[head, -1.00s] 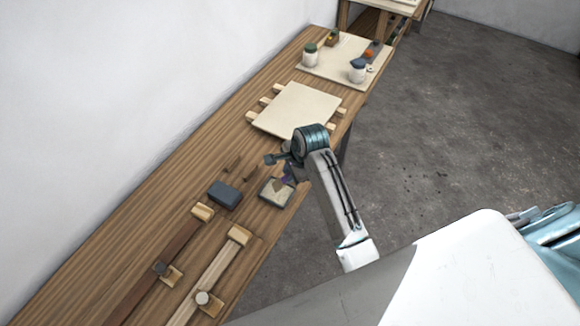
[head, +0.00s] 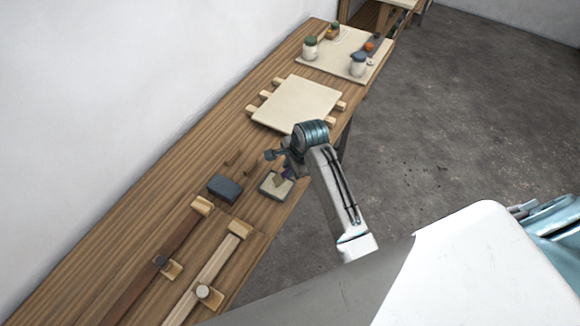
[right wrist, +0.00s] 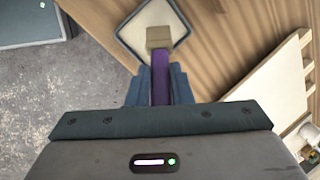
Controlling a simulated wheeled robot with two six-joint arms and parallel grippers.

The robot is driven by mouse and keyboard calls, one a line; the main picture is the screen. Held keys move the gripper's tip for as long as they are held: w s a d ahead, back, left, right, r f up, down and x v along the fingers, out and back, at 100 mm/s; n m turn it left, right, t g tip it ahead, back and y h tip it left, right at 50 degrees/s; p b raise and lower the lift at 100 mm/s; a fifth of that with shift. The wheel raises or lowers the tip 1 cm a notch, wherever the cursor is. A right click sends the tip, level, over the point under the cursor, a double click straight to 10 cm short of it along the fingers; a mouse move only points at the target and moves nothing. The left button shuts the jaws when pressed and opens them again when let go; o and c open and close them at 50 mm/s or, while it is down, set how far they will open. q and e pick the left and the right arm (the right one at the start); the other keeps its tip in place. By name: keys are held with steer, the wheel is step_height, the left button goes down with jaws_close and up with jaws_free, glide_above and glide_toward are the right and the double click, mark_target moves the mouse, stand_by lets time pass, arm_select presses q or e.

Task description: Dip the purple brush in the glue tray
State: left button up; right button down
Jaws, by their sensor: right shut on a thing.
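In the right wrist view, my right gripper (right wrist: 160,84) is shut on the purple brush (right wrist: 161,66). The brush's tan bristle end (right wrist: 159,37) points away from the gripper and overlaps the glue tray (right wrist: 133,27). In the head view, the glue tray (head: 268,189) is a small pale square tray with a dark rim near the bench's right edge. My right gripper (head: 287,172) is just above its far side, and the bristle end is over the tray. I cannot tell whether the bristles touch the glue. My left gripper is not in view.
A dark blue block (head: 225,189) sits left of the tray. Two long clamps (head: 207,275) lie nearer on the bench. A pale panel on strips (head: 296,103) lies beyond, then a board with jars (head: 345,62). Bare floor is to the right.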

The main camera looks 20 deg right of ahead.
steer(key=shift+f, duration=0.55)
stand_by(1.1)
steer(key=shift+r, duration=0.1)
steer(key=shift+r, duration=3.5)
steer(key=shift+f, duration=0.1)
